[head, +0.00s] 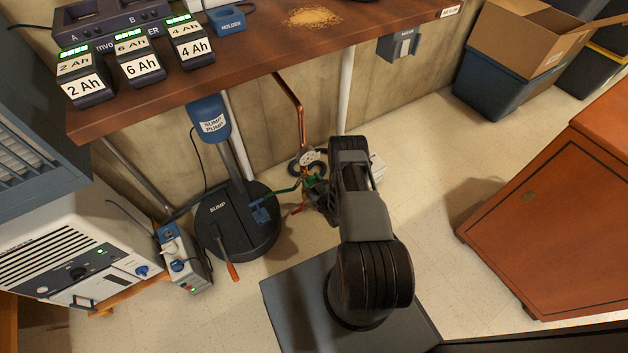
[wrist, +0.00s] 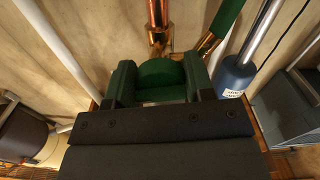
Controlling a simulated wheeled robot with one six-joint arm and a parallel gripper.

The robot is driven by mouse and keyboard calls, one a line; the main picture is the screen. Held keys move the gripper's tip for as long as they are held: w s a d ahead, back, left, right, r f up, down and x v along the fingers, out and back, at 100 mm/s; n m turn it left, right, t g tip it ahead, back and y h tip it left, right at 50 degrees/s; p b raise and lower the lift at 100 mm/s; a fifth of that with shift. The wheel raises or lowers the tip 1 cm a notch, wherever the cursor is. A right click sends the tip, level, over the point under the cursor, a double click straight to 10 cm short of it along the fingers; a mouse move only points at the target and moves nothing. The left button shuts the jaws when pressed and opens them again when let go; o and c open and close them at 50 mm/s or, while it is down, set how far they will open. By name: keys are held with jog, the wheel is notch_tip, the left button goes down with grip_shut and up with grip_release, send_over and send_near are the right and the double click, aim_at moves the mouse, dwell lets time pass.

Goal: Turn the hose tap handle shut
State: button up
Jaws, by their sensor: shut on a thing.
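The tap handle (wrist: 160,72) is a rounded green piece in the middle of the wrist view, in front of the copper pipe (wrist: 157,14) and its brass fitting. My gripper (wrist: 158,82) is shut on it, with one finger on each side. In the head view my gripper (head: 314,187) is at the foot of the copper pipe (head: 290,97), mostly behind my own arm. A green hose (head: 286,190) runs from the tap towards the sump lid (head: 222,240). How far the handle is turned cannot be told.
A round gauge (head: 309,157) sits on the pipe close above my gripper. A white pipe (head: 345,90) runs down the wall nearby. The workbench (head: 250,50) overhangs the left side. A wooden cabinet (head: 550,190) stands at the right, with open floor before it.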

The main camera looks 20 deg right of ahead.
jog(key=n, duration=0.4)
jog(key=shift+d, duration=0.2)
jog(key=n, duration=0.4)
jog(key=shift+r+b, duration=0.1)
jog(key=shift+b, duration=0.3)
jog(key=n, duration=0.4)
jog(key=shift+r+n, duration=0.1)
jog(key=shift+n, duration=2)
jog(key=shift+a+n, duration=0.1)
jog(key=shift+n, duration=0.2)
jog(key=o, duration=0.9)
